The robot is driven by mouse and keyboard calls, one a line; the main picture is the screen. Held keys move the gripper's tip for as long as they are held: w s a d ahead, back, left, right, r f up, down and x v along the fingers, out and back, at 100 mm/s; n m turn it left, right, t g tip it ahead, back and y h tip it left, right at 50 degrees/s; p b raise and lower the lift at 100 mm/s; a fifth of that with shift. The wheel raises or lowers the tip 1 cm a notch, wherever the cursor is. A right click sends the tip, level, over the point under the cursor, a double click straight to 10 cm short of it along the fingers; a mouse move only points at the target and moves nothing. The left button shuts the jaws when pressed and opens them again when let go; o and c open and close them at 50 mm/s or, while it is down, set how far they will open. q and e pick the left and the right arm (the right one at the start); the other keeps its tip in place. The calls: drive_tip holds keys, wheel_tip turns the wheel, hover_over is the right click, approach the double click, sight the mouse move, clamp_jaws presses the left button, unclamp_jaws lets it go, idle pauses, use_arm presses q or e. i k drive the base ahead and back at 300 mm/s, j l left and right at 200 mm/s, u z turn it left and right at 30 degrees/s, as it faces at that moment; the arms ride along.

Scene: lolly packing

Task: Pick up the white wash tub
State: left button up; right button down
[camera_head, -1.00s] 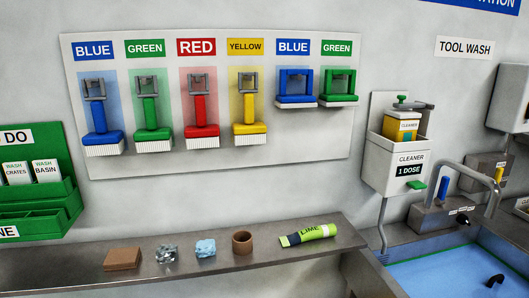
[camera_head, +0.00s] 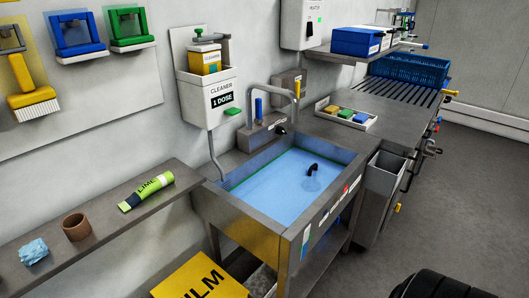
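I cannot make out a white wash tub for certain in the head view. A steel sink (camera_head: 248,221) stands in the middle, with blue water or a blue floor inside and a small dark hooked thing (camera_head: 312,168) in it. Below the sink's front left, a pale grey-white thing (camera_head: 262,281) shows partly, cut by the lower edge; I cannot tell what it is. Neither of my grippers is in view.
A yellow box marked FILM (camera_head: 205,279) stands low beside the sink. A steel shelf (camera_head: 110,222) holds a lime tube (camera_head: 146,191), brown ring (camera_head: 76,227) and blue cloth (camera_head: 33,252). A drainboard with a blue crate (camera_head: 410,71) runs right.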

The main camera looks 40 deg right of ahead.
sight(263, 282)
drive_tip(key=z, duration=1.35)
